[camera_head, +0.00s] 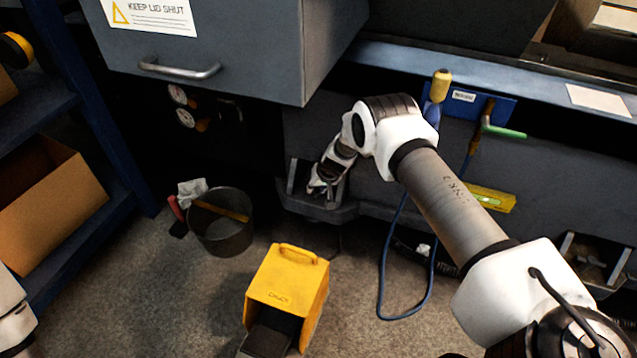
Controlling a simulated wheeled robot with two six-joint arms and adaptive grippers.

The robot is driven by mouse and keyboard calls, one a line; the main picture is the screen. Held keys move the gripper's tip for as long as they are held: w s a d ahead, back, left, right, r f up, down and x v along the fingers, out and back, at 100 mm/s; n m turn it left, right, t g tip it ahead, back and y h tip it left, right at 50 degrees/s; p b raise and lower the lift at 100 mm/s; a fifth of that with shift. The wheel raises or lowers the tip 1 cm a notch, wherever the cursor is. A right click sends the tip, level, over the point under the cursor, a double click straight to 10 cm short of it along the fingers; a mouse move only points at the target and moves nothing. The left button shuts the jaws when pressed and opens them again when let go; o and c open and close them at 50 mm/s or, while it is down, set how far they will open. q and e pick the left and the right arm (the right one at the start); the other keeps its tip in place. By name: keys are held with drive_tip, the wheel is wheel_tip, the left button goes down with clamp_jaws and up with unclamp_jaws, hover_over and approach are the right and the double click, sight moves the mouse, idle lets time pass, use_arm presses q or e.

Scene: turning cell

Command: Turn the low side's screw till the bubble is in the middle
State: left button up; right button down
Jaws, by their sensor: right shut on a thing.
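The yellow spirit level (492,198) is on the machine's front, just right of my right forearm. Its greenish vial shows, but the bubble is too small to place. My right gripper (322,186) reaches down to the left foot bracket (318,208) at the machine's base. It is shut on the left screw there, which its fingers mostly hide. The right foot bracket (592,262) is at the right edge, partly in shadow, with no gripper at it. My left gripper is out of view; only a white part of my arm shows at the lower left.
A yellow pedal housing (288,283) and a dark bucket (222,232) stand on the floor left of centre. A blue hose (384,262) loops down beside my right forearm. A grey lidded box (235,55) overhangs at the upper left. Blue shelving (100,115) stands left.

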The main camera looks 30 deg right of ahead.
drive_tip(key=shift+w+a+r+m+h+p, duration=0.15)
drive_tip(key=shift+m+h+p, duration=0.25)
drive_tip(key=shift+m+p, duration=0.45)
drive_tip(key=c, duration=0.8)
unclamp_jaws()
drive_tip(key=shift+c, duration=0.2)
drive_tip(key=v, duration=1.1)
drive_tip(key=shift+s+r, duration=0.25)
drive_tip(key=shift+r, duration=0.05)
